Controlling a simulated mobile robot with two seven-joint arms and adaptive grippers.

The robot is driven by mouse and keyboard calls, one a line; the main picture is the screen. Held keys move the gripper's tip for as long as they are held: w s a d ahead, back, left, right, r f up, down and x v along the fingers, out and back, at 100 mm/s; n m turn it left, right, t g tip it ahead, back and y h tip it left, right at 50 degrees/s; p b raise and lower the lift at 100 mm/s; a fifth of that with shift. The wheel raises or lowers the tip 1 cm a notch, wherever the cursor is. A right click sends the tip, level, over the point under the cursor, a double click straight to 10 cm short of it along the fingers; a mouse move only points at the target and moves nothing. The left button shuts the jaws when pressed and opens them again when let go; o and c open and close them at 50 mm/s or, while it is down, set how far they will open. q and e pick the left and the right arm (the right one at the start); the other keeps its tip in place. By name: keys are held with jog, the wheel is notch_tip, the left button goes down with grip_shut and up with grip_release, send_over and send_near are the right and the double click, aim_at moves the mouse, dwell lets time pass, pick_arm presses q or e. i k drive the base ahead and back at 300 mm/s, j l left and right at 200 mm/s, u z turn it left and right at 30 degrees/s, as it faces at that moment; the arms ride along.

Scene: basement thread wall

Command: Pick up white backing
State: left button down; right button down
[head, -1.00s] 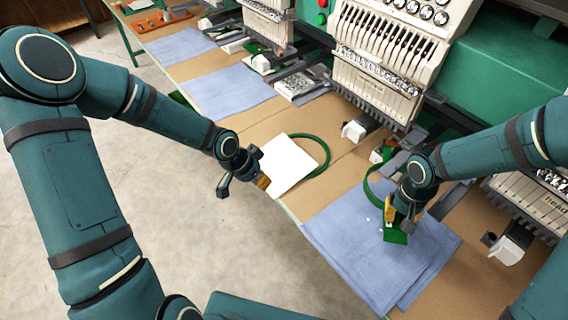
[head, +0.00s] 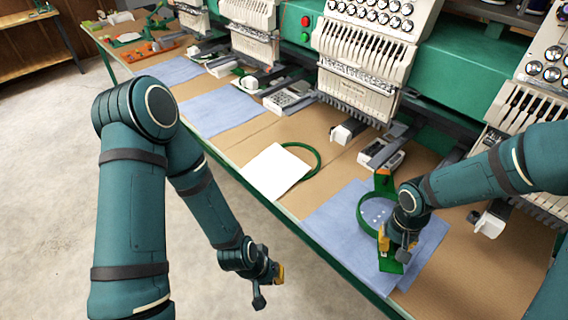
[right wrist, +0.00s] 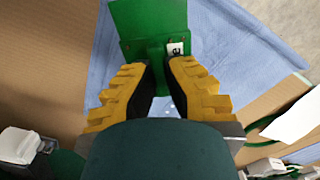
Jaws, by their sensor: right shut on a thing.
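The white backing (head: 275,171) is a flat white sheet lying on the table near its front edge, over part of a green ring (head: 316,157). It also shows at the right of the right wrist view (right wrist: 300,117). My left gripper (head: 275,275) is off the table's front edge, apart from the backing; its jaw opening is unclear. My right gripper (head: 394,243) is shut on a green hoop (head: 384,183) over the blue cloth (head: 330,218). In the right wrist view, the green hoop's plate (right wrist: 148,22) extends beyond the fingertips (right wrist: 160,75).
Embroidery machine heads (head: 368,55) line the back of the table, with arms reaching forward. More blue cloths (head: 218,110) lie further left. Bare brown tabletop (head: 240,146) surrounds the backing. The floor in front is clear.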

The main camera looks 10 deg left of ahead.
aim_at(272, 172)
jog(key=j+z, duration=0.3)
jog(key=i+j+z, duration=0.1)
jog(key=j+z, duration=0.15)
jog(key=j, duration=0.2)
jog(key=i+j+z, duration=0.1)
jog(key=j+z, duration=0.15)
jog(key=i+j+z, duration=0.2)
jog(key=i+j, duration=0.1)
jog(key=i, duration=0.1)
